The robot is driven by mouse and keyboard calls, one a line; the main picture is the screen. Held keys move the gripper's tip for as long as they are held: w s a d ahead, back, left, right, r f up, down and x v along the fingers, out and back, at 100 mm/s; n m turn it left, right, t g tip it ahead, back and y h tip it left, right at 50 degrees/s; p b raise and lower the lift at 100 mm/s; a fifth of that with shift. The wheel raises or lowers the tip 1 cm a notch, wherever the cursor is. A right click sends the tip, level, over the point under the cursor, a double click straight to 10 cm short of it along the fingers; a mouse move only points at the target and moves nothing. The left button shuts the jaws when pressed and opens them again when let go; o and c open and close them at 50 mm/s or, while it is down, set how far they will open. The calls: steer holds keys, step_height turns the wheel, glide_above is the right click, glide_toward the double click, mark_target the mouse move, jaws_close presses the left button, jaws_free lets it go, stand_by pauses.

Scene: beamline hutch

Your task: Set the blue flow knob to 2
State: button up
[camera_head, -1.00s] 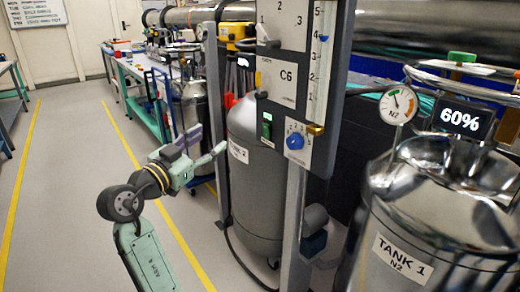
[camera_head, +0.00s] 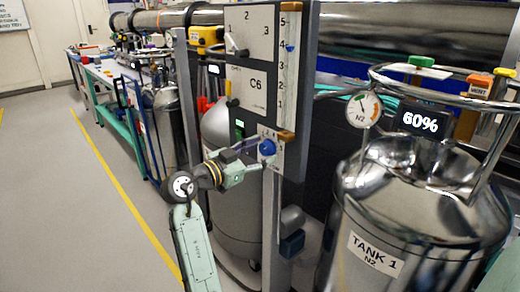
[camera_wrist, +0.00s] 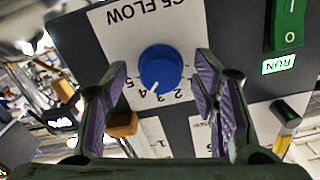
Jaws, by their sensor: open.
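The blue flow knob (camera_wrist: 160,66) sits on a white plate labelled C5 FLOW, upside down in the wrist view. Its white pointer aims down and slightly left there, on the scale's higher-number side near 4; the exact reading is unclear. My gripper (camera_wrist: 163,80) is open, with one purple-padded finger on each side of the knob and visible gaps between. In the head view the blue knob (camera_head: 267,147) is on the lower panel, with my gripper (camera_head: 255,155) right at it from the left.
A green RUN switch (camera_wrist: 287,22) is beside the knob plate. A brown block (camera_wrist: 122,124) sits close to the left finger. The C6 plate (camera_head: 252,90) is above the knob in the head view. Tank 1 (camera_head: 375,255) stands at the right; the floor at the left is clear.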

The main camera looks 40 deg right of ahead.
steer(key=shift+d, duration=0.15)
steer(key=c, duration=1.2)
steer(key=shift+o, duration=0.2)
steer(key=shift+n, duration=0.4)
steer(key=n+p, duration=0.1)
steer(key=n, duration=0.4)
steer(key=shift+r+n+p, duration=0.15)
steer(key=shift+n+p, duration=0.25)
steer(key=n+p, duration=0.2)
steer(key=n, duration=0.3)
steer(key=shift+p, duration=0.35)
steer(key=shift+n, duration=0.3)
